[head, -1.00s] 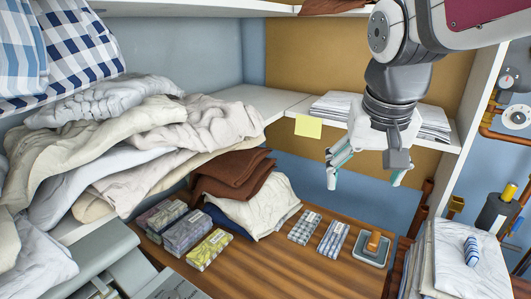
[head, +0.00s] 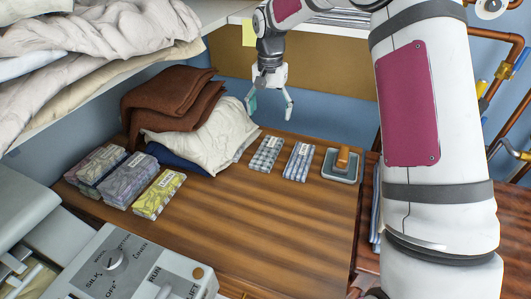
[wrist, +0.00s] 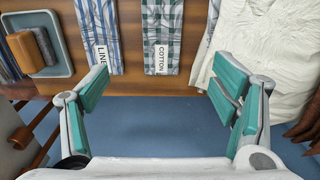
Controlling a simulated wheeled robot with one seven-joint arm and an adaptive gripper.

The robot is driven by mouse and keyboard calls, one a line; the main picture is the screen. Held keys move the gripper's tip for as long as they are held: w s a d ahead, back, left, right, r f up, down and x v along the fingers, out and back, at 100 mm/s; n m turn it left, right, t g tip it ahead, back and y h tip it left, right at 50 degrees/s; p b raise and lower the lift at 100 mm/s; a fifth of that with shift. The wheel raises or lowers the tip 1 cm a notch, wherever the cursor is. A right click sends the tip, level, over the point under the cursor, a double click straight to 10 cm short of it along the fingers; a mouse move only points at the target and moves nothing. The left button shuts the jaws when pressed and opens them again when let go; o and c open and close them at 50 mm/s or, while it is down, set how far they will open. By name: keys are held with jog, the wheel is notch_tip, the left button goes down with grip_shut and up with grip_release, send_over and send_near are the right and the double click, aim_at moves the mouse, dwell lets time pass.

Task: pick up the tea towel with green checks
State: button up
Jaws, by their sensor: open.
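The tea towel with green checks (head: 266,154) lies folded flat on the wooden table near its far edge. In the wrist view the towel (wrist: 163,35) shows grey-green and white checks and a white label reading COTTON. My gripper (head: 270,107) is open and empty, above and behind the towel in the head view. The gripper is apart from the towel.
A blue-striped folded towel (head: 298,161) lies close beside it, with a grey tray (head: 340,166) holding a wooden-topped block beyond. Cream cloth (head: 211,134) and brown cloth (head: 165,93) lie to the left. The table's front middle (head: 245,225) is clear.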

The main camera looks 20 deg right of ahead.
aim_at(268, 149)
notch_tip(268, 149, down, 14)
jog(key=shift+w+a+r, duration=0.1)
dwell(0.5)
jog(key=c, duration=1.2)
